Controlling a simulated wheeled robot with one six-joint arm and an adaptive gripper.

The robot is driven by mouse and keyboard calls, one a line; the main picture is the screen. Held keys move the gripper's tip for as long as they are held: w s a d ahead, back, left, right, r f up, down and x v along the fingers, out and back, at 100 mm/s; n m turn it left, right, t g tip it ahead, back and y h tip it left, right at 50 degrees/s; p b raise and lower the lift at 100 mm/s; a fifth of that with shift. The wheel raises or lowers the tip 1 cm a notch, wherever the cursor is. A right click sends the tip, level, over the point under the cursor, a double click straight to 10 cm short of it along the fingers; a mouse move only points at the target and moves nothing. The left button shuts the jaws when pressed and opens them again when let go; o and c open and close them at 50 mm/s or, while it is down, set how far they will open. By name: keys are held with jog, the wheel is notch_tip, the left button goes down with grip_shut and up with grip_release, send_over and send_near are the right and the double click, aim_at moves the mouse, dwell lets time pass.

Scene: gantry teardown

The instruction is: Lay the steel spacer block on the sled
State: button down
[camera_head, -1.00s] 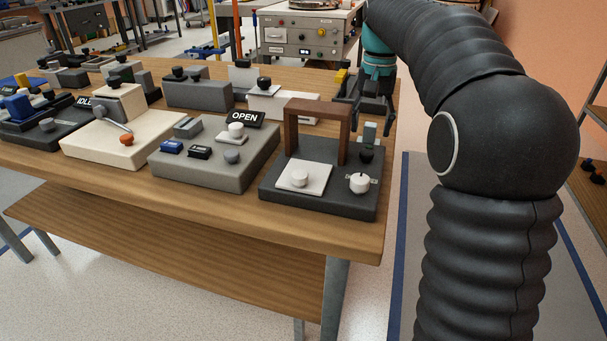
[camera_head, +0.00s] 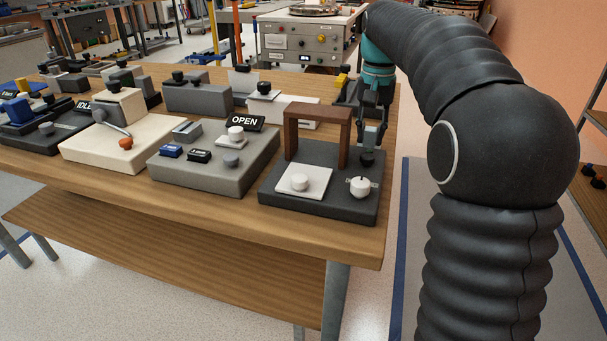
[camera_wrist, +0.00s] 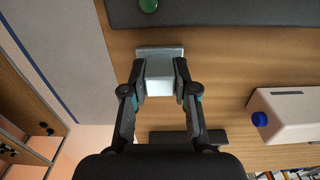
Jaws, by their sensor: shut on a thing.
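My gripper (camera_wrist: 160,84) is shut on a pale grey steel spacer block (camera_wrist: 160,70) in the wrist view. The block has a wider flange at its far end. In the head view my gripper (camera_head: 372,133) hangs at the back right of a dark base plate (camera_head: 325,211), just right of a brown arch. The fingers mostly hide the block there. I cannot tell whether it touches anything below. A white plate (camera_head: 312,186) with a white knob lies at the front left of the dark base. I cannot tell which part is the sled.
The brown arch (camera_head: 345,137) stands close left of my gripper. A grey unit with an OPEN sign (camera_head: 245,121) stands to the left. The wrist view shows a white box (camera_wrist: 290,115).

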jog(key=shift+r+p, duration=0.9)
jog(key=shift+r, duration=2.05)
